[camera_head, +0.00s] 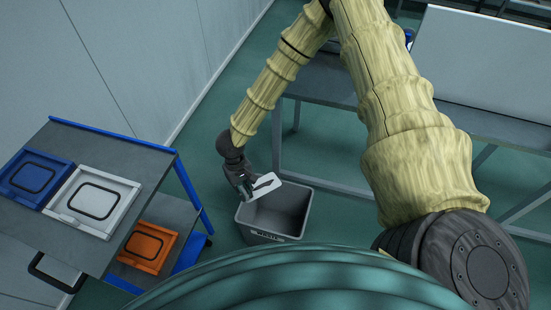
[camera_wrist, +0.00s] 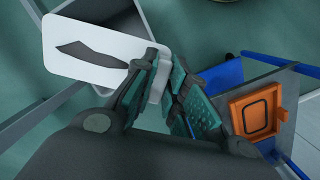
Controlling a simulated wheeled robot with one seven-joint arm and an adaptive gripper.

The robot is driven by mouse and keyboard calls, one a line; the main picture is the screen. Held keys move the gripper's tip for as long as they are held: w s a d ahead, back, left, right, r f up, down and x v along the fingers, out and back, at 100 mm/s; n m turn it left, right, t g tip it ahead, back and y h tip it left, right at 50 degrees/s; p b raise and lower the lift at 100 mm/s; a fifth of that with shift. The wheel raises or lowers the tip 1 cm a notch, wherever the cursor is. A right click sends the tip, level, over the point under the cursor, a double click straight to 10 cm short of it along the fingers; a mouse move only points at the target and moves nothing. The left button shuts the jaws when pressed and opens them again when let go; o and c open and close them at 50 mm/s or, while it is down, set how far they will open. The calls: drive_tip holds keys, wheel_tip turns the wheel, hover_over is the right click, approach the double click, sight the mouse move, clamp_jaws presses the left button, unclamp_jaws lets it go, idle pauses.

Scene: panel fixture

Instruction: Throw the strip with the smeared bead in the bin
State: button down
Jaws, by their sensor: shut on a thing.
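A white strip (camera_head: 265,186) with a dark smeared bead along it is held by my gripper (camera_head: 244,188) over the grey bin (camera_head: 253,238). In the wrist view the strip (camera_wrist: 82,46) sticks out to the left from my gripper (camera_wrist: 160,88), whose fingers are shut on its right end. The smear is wide at one end and narrows to the other.
A grey and blue cart (camera_head: 106,148) stands left of the bin, with a blue panel (camera_head: 17,190) and a white panel (camera_head: 64,213) on top. An orange panel (camera_head: 146,246) lies on its lower shelf. A bench (camera_head: 322,82) stands behind the bin.

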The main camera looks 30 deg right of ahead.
drive_tip(key=w+d+f+b, duration=0.1)
drive_tip(key=d+f+b, duration=0.5)
drive_tip(key=f+b, duration=0.4)
drive_tip(key=w+d+f+m+b, duration=0.1)
drive_tip(key=d+f+b, duration=0.6)
drive_tip(key=b, duration=0.9)
wheel_tip(320, 180, down, 3)
drive_tip(key=shift+w+f+b, duration=0.2)
drive_tip(key=shift+w+b, duration=0.15)
wheel_tip(320, 180, down, 6)
drive_tip(key=b, duration=0.8)
drive_tip(key=shift+r, duration=0.15)
drive_tip(key=c, duration=1.4)
unclamp_jaws()
drive_tip(key=shift+o, duration=0.2)
wheel_tip(320, 180, up, 12)
drive_tip(key=w, duration=0.1)
drive_tip(key=shift+w, duration=0.3)
